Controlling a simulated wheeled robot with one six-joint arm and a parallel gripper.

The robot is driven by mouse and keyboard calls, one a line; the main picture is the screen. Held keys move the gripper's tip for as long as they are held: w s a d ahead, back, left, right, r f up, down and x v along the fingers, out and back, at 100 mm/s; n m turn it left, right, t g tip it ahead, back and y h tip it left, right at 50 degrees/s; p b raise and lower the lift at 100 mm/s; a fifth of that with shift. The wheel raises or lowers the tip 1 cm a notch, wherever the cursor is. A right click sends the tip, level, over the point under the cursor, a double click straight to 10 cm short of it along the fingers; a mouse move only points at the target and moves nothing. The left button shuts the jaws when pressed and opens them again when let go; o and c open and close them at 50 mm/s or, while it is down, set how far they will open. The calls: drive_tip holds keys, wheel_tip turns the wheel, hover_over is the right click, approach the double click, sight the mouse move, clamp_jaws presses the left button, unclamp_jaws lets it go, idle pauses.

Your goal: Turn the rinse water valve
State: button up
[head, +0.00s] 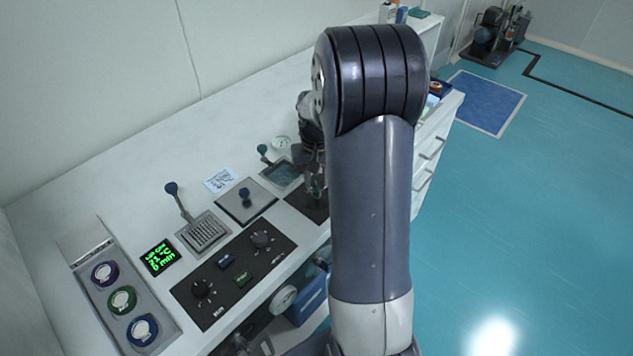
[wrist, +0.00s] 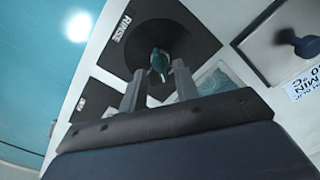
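The rinse valve has a small teal handle (wrist: 159,61) on a dark round base, set in a black plate (wrist: 196,32) lettered RINSE. In the head view the teal handle (head: 316,188) is partly hidden by my arm. My gripper (wrist: 160,70) points down at the valve, its two fingers spread apart. In the wrist view the handle appears between the fingertips, with a gap on either side. I cannot tell how far the tips are above or beside it. Nothing is held.
A sunken basin (head: 281,174) lies behind the valve. A lettered card (head: 221,179) lies on the white counter. Open floor is right.

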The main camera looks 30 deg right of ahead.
drive_tip(key=shift+f, duration=1)
clamp_jaws()
